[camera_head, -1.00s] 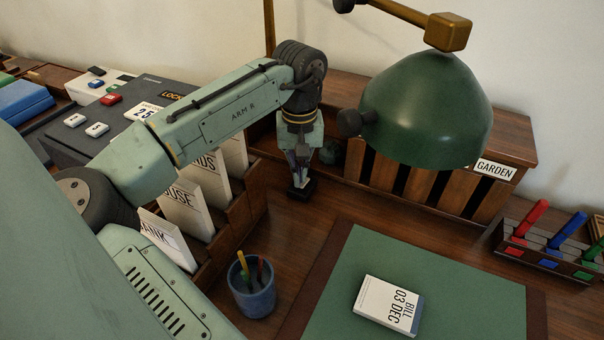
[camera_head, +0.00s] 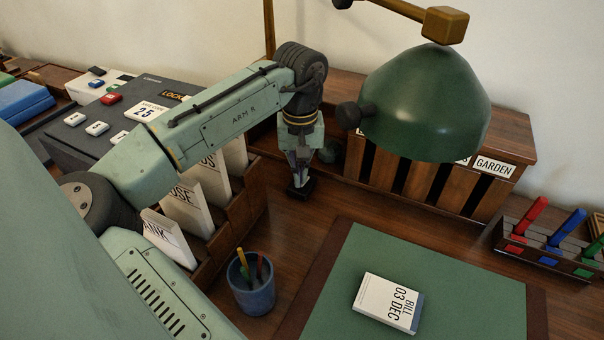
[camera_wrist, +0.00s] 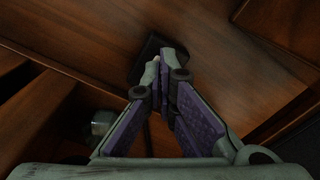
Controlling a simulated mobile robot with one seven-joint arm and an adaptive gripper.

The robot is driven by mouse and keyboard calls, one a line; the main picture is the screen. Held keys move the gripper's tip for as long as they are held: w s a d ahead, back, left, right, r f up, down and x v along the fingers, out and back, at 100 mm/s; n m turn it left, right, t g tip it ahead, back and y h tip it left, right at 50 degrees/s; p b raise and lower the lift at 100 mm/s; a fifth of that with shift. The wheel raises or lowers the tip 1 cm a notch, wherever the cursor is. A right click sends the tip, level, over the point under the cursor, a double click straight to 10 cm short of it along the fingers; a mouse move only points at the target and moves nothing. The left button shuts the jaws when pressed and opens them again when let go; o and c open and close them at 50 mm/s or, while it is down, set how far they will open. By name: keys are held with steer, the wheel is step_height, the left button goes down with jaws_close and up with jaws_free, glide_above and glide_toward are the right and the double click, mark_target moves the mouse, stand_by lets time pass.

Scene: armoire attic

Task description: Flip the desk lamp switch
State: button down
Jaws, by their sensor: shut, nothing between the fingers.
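The desk lamp has a green domed shade (camera_head: 425,105) hanging from a brass arm (camera_head: 410,12), with a dark round knob on its left side. A small black box (camera_head: 305,191) sits on the wooden desk, left of and below the shade; it looks like the lamp's switch. In the wrist view the black box (camera_wrist: 140,64) lies just beyond my fingertips. My gripper (camera_head: 299,180) points down at the box, shut and empty. In the wrist view my gripper (camera_wrist: 163,72) has its fingertips together, over or against the box; I cannot tell if they touch. The fingers partly hide the box's top.
A wooden letter rack (camera_head: 225,215) stands left of my gripper. A blue pen cup (camera_head: 252,296) is in front. Wooden slots labelled GARDEN (camera_head: 420,190) stand behind. Coloured levers (camera_head: 545,240) are at right.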

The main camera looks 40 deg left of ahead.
steer(key=shift+s+d+f, duration=0.15)
steer(key=shift+f, duration=1)
steer(key=r+p, duration=0.3)
steer(key=shift+a, duration=0.4)
steer(key=shift+d+r+p, duration=0.15)
steer(key=shift+r+p, duration=1.65)
steer(key=shift+r, duration=0.3)
